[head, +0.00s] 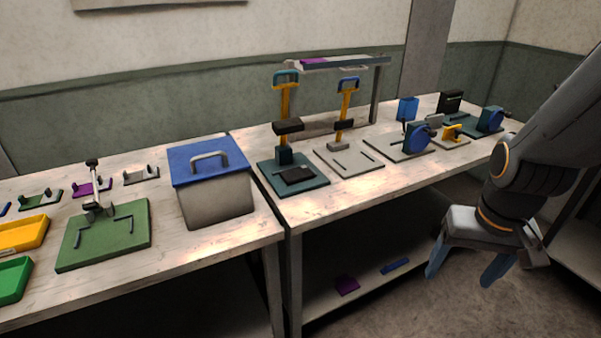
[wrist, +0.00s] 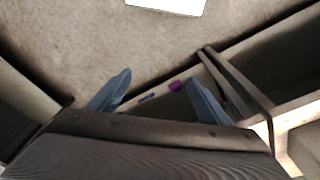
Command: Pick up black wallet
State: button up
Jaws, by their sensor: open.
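A flat black piece (head: 298,174) that may be the black wallet lies on the dark teal base of the left press stand (head: 315,188). It is small in the head view, so I cannot tell for sure what it is. My gripper (head: 459,281) hangs at the right, in front of the bench and below its top, well apart from the black piece. Its two blue fingers are spread and empty. They also show in the wrist view (wrist: 159,77), where no black wallet is seen.
A grey bin with a blue lid (head: 215,190) stands left of the press. A second press (head: 347,160) and blue-wheeled devices (head: 417,138) stand to the right. An overhead shelf (head: 340,63) spans behind. Purple (head: 347,285) and blue (head: 395,266) pieces lie on the lower shelf.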

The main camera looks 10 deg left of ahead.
aim_at(300, 174)
jog(key=u, duration=0.2)
jog(key=i, duration=1.15)
jog(key=u, duration=0.6)
